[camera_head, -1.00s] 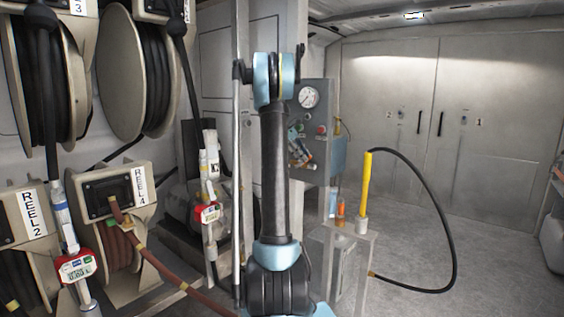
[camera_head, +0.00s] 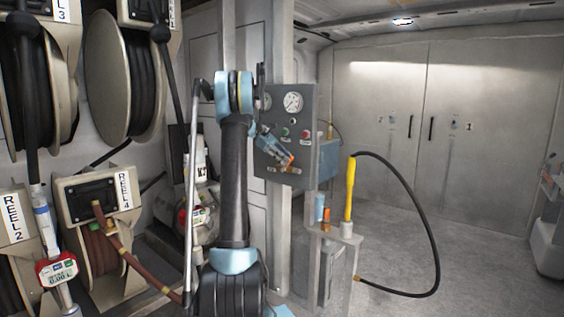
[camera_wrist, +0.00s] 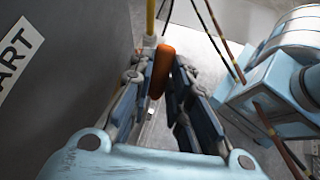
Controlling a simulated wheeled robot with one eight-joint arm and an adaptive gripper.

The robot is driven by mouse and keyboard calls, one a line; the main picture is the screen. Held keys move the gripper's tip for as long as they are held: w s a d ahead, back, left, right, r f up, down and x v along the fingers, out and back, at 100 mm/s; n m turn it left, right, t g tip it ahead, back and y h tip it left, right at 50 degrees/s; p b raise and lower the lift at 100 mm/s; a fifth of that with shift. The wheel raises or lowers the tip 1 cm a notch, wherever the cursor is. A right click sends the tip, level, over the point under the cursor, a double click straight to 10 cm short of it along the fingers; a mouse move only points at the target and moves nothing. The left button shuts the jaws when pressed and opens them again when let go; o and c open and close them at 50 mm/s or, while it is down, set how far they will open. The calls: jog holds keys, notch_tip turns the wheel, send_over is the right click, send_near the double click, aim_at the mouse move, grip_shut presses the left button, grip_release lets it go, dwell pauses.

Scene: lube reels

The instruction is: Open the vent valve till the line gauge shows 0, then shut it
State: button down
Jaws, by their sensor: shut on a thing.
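The grey control panel (camera_head: 300,122) stands on a post at the centre of the head view. A white dial gauge (camera_head: 292,102) sits at its top; its needle is too small to read. My gripper (camera_head: 283,157) is low on the panel front. In the wrist view, my gripper (camera_wrist: 164,75) has its fingers on both sides of an orange handle (camera_wrist: 161,68), which appears to be the vent valve's. How far the valve is turned cannot be told.
Green and red buttons sit on the panel beside my gripper. A small stand with an upright yellow handle (camera_head: 349,190) and looping black hose (camera_head: 432,225) is to the right. Hose reels (camera_head: 110,75) fill the left.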

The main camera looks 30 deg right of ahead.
jog(key=shift+w, duration=0.15)
jog(key=c, duration=1.5)
grip_release()
jog(key=shift+r, duration=0.2)
notch_tip(320, 180, up, 9)
jog(key=shift+r, duration=0.2)
